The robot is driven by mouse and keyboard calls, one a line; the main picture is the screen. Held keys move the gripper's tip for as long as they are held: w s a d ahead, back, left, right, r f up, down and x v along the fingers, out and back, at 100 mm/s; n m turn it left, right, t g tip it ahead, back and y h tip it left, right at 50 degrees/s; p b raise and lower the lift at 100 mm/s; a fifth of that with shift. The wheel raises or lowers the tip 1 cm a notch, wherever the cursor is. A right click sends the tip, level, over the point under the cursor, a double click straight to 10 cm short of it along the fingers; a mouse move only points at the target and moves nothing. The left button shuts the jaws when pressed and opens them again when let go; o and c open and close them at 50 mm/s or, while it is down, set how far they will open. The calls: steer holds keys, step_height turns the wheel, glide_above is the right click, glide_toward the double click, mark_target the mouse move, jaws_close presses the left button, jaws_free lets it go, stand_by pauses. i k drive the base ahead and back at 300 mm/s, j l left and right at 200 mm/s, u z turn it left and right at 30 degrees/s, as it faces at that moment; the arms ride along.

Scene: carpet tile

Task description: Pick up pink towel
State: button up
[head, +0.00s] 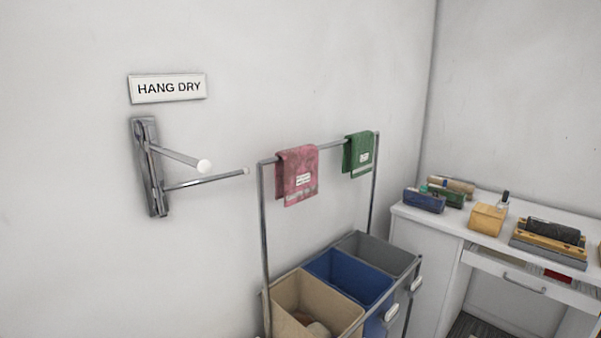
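The pink towel (297,175) hangs folded over the left part of a metal rail (332,146) and has a small white label on its front. A green towel (359,155) hangs on the same rail, further right and apart from it. My gripper does not show in the head view.
Below the rail stands a sorter with a tan bin (287,292), a blue bin (352,276) and a grey bin (384,254). A wall rack (153,168) with two rods sticks out at left under a "HANG DRY" sign (168,88). A white desk (450,227) with several items stands at right.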

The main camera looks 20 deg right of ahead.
mark_target(295, 175)
steer(key=i+l, duration=0.3)
steer(key=i+l+u, duration=0.8)
steer(key=l, duration=0.15)
steer(key=k+u, duration=0.1)
steer(key=u, duration=0.2)
steer(key=k+j+z, duration=0.1)
steer(key=j, duration=0.15)
steer(key=i+l+u, duration=0.2)
